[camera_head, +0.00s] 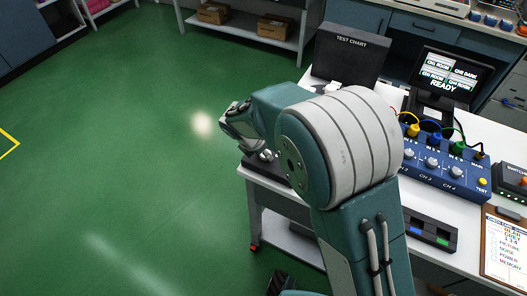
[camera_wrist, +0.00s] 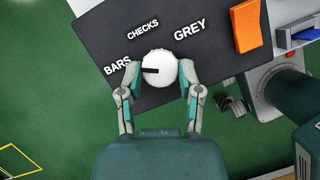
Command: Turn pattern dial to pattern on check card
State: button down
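The white pattern dial (camera_wrist: 166,58) sits on a dark panel (camera_wrist: 85,28) in the wrist view. The panel is lettered BARS, CHECKS and GREY around the dial. The dial's black pointer faces left, toward BARS. My gripper (camera_wrist: 160,70) has one finger on each side of the dial, close against it; I cannot tell whether both touch. In the head view my arm hides the dial and most of the panel. A clipboard card (camera_head: 503,250) with a handwritten-looking list lies at the right; its lines are too small to read surely.
A black TEST CHART box (camera_head: 350,52) stands behind my arm. A monitor (camera_head: 450,78) reads READY. A blue box (camera_head: 425,180) with knobs and coloured cables is on the white bench. An orange block (camera_wrist: 246,25) is right of the dial. Green floor is clear at left.

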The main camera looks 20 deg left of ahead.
jog(key=shift+a+f+m, duration=0.1)
jog(key=shift+m, duration=0.3)
jog(key=m+g+h, duration=0.1)
jog(key=m, duration=0.3)
jog(key=shift+w+a+m, duration=0.1)
jog(key=shift+m, duration=0.3)
jog(key=m+g, duration=0.1)
jog(key=m, duration=0.2)
jog(key=m+g+h, duration=0.1)
jog(key=m, duration=0.2)
jog(key=shift+w+g, duration=0.15)
jog(key=shift+g, duration=0.25)
jog(key=m+g, duration=0.1)
jog(key=m, duration=0.2)
jog(key=m+g, duration=0.1)
jog(key=m, duration=0.2)
jog(key=shift+w+m, duration=0.2)
jog(key=shift+m, duration=0.1)
jog(key=m+g+y, duration=0.1)
jog(key=m, duration=0.4)
jog(key=shift+w+m+g+y, duration=0.15)
jog(key=shift+m+g+y, duration=0.15)
jog(key=shift+g+y, duration=0.1)
jog(key=shift+c, duration=1.3)
grip_release()
